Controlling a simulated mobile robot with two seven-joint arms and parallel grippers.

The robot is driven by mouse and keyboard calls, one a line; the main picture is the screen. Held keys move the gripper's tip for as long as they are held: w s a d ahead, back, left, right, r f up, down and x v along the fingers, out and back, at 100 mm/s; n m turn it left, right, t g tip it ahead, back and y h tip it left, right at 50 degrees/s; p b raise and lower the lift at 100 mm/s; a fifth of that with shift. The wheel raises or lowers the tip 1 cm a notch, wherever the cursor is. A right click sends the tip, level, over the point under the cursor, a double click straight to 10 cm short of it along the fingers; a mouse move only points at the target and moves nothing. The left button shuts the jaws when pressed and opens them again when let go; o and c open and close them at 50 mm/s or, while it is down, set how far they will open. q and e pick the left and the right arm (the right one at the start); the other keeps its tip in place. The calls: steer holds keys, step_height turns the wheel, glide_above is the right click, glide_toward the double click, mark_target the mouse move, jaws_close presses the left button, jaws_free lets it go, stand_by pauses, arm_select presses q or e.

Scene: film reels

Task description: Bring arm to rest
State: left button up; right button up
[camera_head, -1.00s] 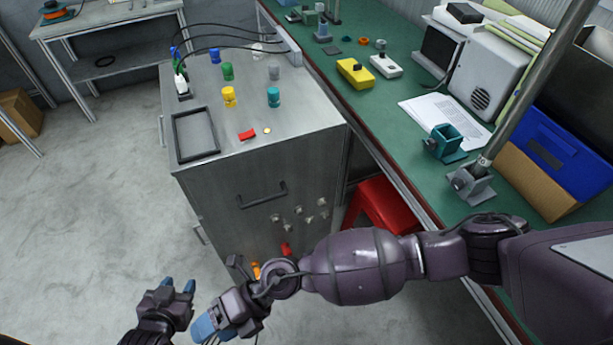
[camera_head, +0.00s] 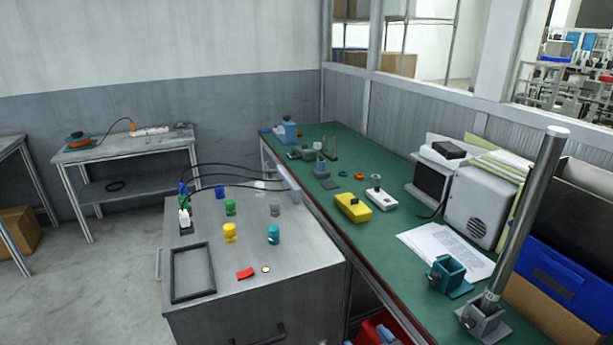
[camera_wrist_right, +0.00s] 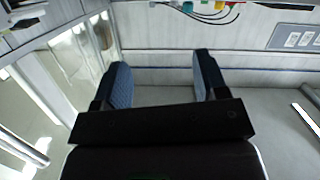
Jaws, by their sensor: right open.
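In the right wrist view, my right gripper (camera_wrist_right: 163,80) is open, with its two dark-blue padded fingers wide apart. Nothing is between the fingers, and a pale wall and a grey surface show beyond them. In the head view neither arm can be clearly made out. A small pale-blue bit shows over the red object at the bottom edge, and I cannot tell whether it is a fingertip. My left gripper is in neither current view.
A grey cabinet (camera_head: 245,306) bears several coloured cylinders and a dark frame (camera_head: 173,278). The green bench (camera_head: 408,285) beside it holds a yellow box (camera_head: 352,207), papers (camera_head: 445,250) and a slanted metal post (camera_head: 525,215). Open floor (camera_head: 95,290) lies at left.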

steer(key=s+d+f+m+g+h, duration=0.3)
steer(key=s+d+f+m+h, duration=0.1)
steer(key=s+d+f, duration=0.8)
steer(key=s+d+h, duration=0.1)
steer(key=s+d, duration=0.2)
steer(key=shift+s+d+m, duration=0.3)
steer(key=shift+s+d, duration=0.05)
steer(key=shift+d, duration=0.05)
